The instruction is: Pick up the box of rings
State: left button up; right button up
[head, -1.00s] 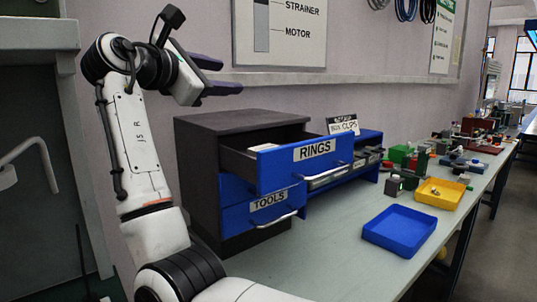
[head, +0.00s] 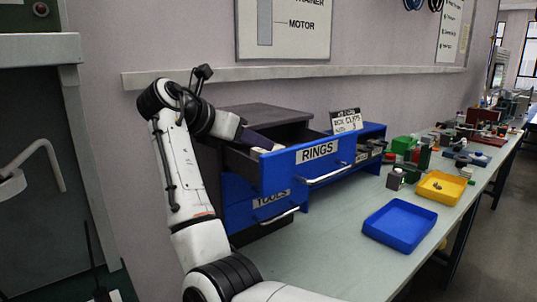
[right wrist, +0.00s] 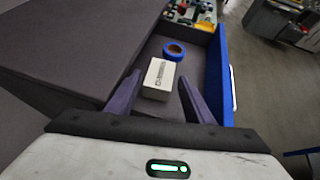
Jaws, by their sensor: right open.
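The white box of rings (right wrist: 159,75), with dark print on it, lies in the open drawer labelled RINGS (head: 318,158). In the head view only a small pale piece of it (head: 276,148) seems to show above the drawer front. My right gripper (head: 262,143) reaches over the drawer with its dark fingers pointing in. In the right wrist view my right gripper (right wrist: 159,88) is open, with one fingertip on each side of the box. A gap shows on both sides; I cannot tell how far the tips are above it. My left gripper is not in view.
A blue tape roll (right wrist: 174,50) lies beside the box in the drawer. The dark cabinet top (right wrist: 75,40) borders the drawer. An empty blue tray (head: 399,225) and a yellow tray (head: 441,187) stand on the bench (head: 330,250), whose near part is clear.

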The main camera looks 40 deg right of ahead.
jog(key=x, duration=0.4)
jog(key=shift+d+f+p, duration=0.25)
jog(key=shift+f+p, duration=0.05)
jog(key=c, duration=0.8)
jog(key=shift+o, duration=0.2)
jog(key=shift+r, duration=0.1)
